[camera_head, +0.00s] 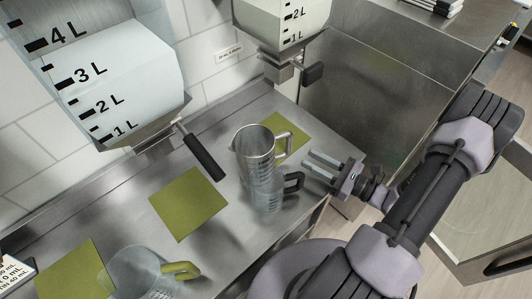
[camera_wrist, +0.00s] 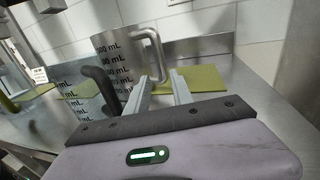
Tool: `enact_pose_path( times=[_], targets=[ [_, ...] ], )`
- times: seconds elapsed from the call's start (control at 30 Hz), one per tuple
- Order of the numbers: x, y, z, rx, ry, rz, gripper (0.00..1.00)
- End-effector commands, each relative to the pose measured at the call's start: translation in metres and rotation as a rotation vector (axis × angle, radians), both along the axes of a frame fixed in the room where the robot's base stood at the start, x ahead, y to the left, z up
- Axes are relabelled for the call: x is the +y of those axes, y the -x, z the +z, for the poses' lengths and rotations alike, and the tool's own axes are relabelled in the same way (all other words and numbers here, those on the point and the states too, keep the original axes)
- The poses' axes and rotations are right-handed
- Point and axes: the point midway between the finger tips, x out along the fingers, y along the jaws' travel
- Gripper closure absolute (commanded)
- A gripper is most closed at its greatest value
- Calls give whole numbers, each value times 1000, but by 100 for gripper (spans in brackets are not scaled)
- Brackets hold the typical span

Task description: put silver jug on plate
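The silver jug (camera_head: 252,145) stands upright on the steel counter, its silver handle towards the right. It partly hides a square olive plate (camera_head: 287,128) behind it; I cannot tell whether they touch. In the wrist view the jug (camera_wrist: 118,48) is ahead and left, its handle near my fingertips. Two more olive plates lie on the counter, one in the middle (camera_head: 188,203) and one at lower left (camera_head: 72,275). My gripper (camera_head: 309,160) is open and empty, right of the jug and apart from it; its fingers also show in the wrist view (camera_wrist: 160,80).
A clear jug with a black handle (camera_head: 267,190) stands close in front of the silver jug. A clear jug with an olive handle (camera_head: 133,272) is at lower left. Depositor hoppers (camera_head: 115,85) and a black lever (camera_head: 204,158) overhang the counter. A steel wall (camera_head: 365,95) bounds the right.

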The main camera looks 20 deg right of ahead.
Motion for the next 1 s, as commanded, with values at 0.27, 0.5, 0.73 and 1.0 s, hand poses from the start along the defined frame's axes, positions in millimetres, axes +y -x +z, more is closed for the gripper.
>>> enact_pose_path(
  times=[0.27,0.5,0.73,1.0],
  targets=[
    [33,-51,-1,-1,1,0,72],
    [50,-79,8,-2,2,2,72],
    [63,-102,11,-1,-1,-2,72],
    [62,-101,11,0,0,-3,96]
  ],
)
